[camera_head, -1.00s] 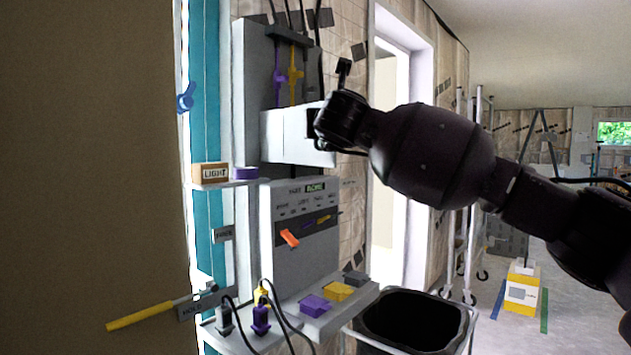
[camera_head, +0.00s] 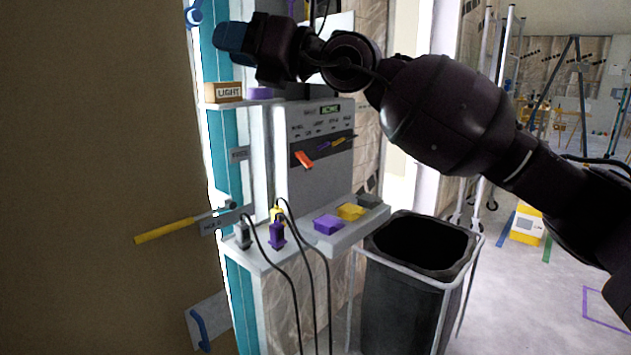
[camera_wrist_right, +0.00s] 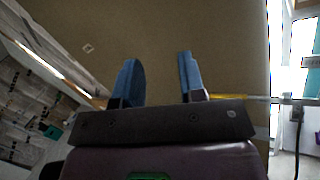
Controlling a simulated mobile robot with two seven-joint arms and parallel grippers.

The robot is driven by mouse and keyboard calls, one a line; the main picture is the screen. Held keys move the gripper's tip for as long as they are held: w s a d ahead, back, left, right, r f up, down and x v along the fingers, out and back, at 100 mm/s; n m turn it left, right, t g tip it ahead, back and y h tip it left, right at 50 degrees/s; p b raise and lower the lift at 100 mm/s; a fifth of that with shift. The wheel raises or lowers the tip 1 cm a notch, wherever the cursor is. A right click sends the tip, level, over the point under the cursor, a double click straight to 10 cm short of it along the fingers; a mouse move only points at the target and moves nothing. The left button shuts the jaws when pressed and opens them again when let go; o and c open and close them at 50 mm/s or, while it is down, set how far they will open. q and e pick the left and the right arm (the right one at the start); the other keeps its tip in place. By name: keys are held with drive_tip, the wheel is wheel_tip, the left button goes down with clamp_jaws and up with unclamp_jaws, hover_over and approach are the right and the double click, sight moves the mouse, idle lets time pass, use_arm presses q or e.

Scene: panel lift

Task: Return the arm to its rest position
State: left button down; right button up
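My right arm comes in from the right in the head view and reaches across to the left. Its gripper (camera_head: 230,42) has blue fingers and is in front of the teal strip, above the LIGHT box. In the right wrist view the gripper (camera_wrist_right: 158,66) has its two blue fingers apart with nothing between them. The large tan panel (camera_wrist_right: 210,35) lies beyond the fingers. My left gripper is not in view.
The tan panel (camera_head: 90,120) fills the left, with a yellow-handled tool (camera_head: 165,230) before it. The LIGHT box (camera_head: 223,92) stands on a ledge. A shelf holds purple (camera_head: 328,225) and yellow (camera_head: 350,211) blocks. A black bin (camera_head: 405,300) stands right of it.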

drive_tip(key=d+f+m+t+h, duration=0.4)
drive_tip(key=d+f+m, duration=0.4)
drive_tip(key=f+m, duration=0.45)
drive_tip(key=d+f+m+t+h+p, duration=0.1)
drive_tip(key=d+f+m+t+h, duration=0.3)
drive_tip(key=d+f+m, duration=0.55)
drive_tip(key=d+f+m+t+h, duration=0.4)
drive_tip(key=d+f+m+t, duration=0.15)
drive_tip(key=f+m, duration=0.95)
drive_tip(key=s+d+f+m+g+h, duration=0.25)
drive_tip(key=s+d+f, duration=0.25)
drive_tip(key=s+f, duration=0.3)
drive_tip(key=s+d+f+m+g+h, duration=0.1)
drive_tip(key=s+d+f+m+h, duration=0.25)
drive_tip(key=f, duration=0.65)
drive_tip(key=s+d+f+m+g, duration=0.1)
drive_tip(key=s+d+f+g, duration=0.1)
drive_tip(key=s+f, duration=0.4)
drive_tip(key=s+d+f+m+g+h, duration=0.1)
drive_tip(key=s+d+f, duration=0.3)
drive_tip(key=s, duration=1.1)
wheel_tip(320, 180, down, 3)
drive_tip(key=shift+d+f+g+p, duration=0.15)
drive_tip(key=shift+d+g+p, duration=0.2)
drive_tip(key=shift+g, duration=0.55)
drive_tip(key=shift+a, duration=0.1)
